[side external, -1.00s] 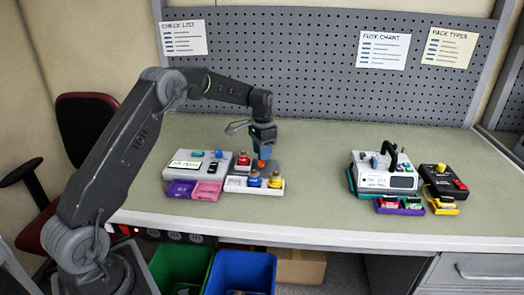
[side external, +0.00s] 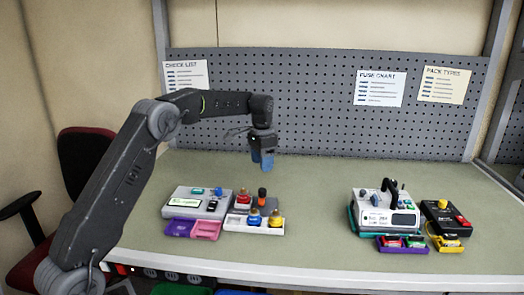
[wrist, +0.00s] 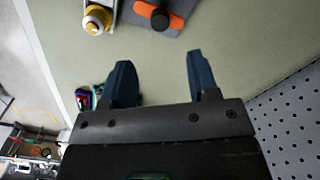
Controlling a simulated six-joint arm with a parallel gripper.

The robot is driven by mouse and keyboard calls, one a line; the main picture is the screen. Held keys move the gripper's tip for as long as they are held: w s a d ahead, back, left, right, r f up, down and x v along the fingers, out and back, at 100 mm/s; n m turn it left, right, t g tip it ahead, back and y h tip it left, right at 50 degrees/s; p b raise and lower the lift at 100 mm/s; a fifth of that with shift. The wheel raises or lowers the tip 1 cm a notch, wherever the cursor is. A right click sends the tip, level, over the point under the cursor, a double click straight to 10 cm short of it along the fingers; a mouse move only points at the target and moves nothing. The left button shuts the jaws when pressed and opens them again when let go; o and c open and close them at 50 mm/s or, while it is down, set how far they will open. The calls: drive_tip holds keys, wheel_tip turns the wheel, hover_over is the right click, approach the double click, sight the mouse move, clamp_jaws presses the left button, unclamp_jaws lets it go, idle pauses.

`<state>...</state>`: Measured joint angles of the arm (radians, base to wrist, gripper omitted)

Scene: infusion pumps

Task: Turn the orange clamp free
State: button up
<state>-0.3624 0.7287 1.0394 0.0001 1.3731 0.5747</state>
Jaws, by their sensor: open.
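The orange clamp (side external: 262,200) is an orange piece with a black knob, on the grey pump unit at left centre in the side view. In the wrist view the clamp (wrist: 144,13) shows at the top edge as an orange bar with a round black knob over its middle, on a grey plate. My gripper (side external: 262,162) hangs above the clamp, clear of it, with its blue fingers pointing down. In the wrist view my gripper (wrist: 158,72) has its two fingers apart with nothing between them.
Around the clamp are a red knob (side external: 242,194), a blue knob (side external: 254,217) and a yellow knob (side external: 276,216). The grey pump with a screen (side external: 185,202) is to the left. Another white pump (side external: 378,219) stands right. The table between is clear.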

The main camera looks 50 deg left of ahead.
drive_tip(key=shift+r, duration=1.95)
